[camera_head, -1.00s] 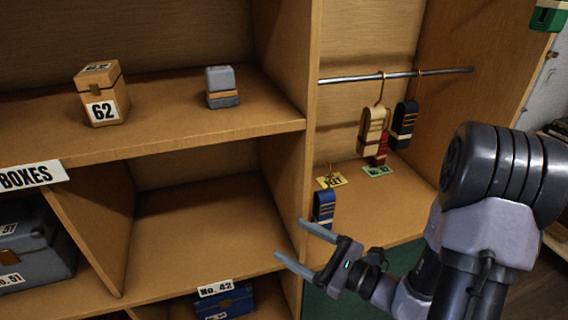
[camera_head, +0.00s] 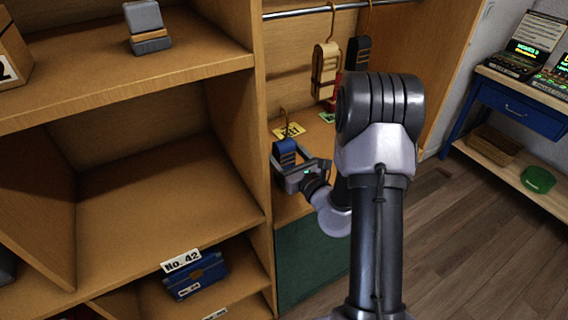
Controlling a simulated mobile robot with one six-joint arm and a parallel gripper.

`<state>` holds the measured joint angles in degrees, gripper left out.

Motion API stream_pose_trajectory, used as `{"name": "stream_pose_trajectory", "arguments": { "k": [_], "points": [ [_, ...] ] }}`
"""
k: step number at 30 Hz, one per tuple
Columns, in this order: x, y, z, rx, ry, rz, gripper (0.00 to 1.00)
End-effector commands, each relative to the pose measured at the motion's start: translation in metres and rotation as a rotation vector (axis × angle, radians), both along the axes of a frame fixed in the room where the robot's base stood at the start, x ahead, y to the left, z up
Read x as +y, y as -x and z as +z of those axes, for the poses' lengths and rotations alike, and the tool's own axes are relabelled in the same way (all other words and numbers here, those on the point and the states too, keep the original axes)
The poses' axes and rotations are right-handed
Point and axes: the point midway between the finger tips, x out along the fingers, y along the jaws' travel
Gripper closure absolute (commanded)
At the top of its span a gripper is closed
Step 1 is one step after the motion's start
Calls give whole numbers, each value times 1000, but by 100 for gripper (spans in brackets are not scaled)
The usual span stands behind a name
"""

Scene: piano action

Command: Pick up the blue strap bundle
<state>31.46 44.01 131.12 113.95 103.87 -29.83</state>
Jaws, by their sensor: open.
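The bundle's lower end is partly hidden by my gripper.
A cream strap bundle (camera_head: 325,70) and a dark bundle (camera_head: 357,55) hang from the metal rail (camera_head: 300,11) above. A red one shows partly behind. A yellow tag (camera_head: 289,131) lies behind the blue bundle. The wooden divider (camera_head: 262,130) stands close at left.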

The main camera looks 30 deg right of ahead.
Motion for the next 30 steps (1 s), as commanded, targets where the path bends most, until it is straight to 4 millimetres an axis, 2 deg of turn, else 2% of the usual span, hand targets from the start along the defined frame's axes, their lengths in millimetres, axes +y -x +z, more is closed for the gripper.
{"name": "stream_pose_trajectory", "arguments": {
  "k": [3, 5, 12, 23, 30],
  "points": [
    [1, -23, -3, -1, 2, 3, 29],
    [0, -30, -3, 0, 2, 1, 29],
    [0, -33, -2, 1, 0, 0, 29],
    [0, -33, -2, 1, 1, 0, 100],
    [0, -33, -1, 0, 1, 0, 100]
  ]
}}
